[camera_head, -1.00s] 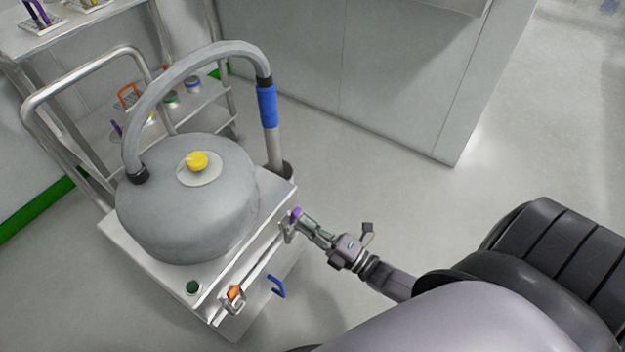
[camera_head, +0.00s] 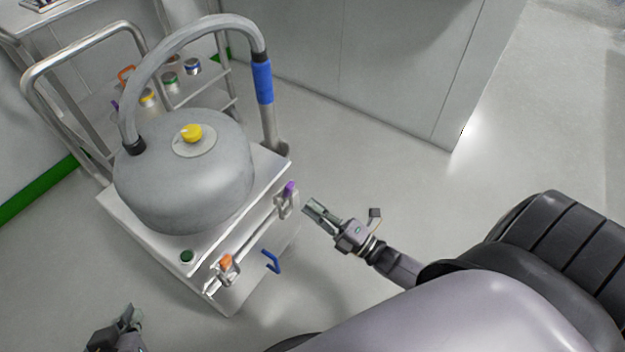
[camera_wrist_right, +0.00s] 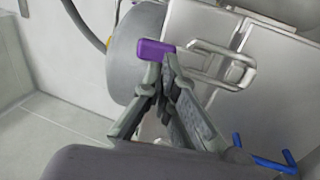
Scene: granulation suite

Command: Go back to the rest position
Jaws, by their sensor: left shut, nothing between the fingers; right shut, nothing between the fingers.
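My right gripper (camera_head: 315,210) is shut and empty, beside the right side of the white cart (camera_head: 180,262). In the head view a gap shows between its fingertips and the purple-tabbed latch (camera_head: 288,190) on the cart. In the right wrist view the shut right gripper (camera_wrist_right: 165,65) points at the purple tab (camera_wrist_right: 153,49), overlapping it in the picture. My left gripper (camera_head: 127,310) is at the bottom left of the head view, shut and empty, in front of the cart and low in the picture.
A grey domed vessel (camera_head: 185,185) with a yellow knob and curved hose sits on the cart. An orange-tabbed latch (camera_head: 226,263) and a blue hook (camera_head: 271,262) are on the cart's side. A shelf rack stands behind. Open floor (camera_head: 375,165) lies to the right.

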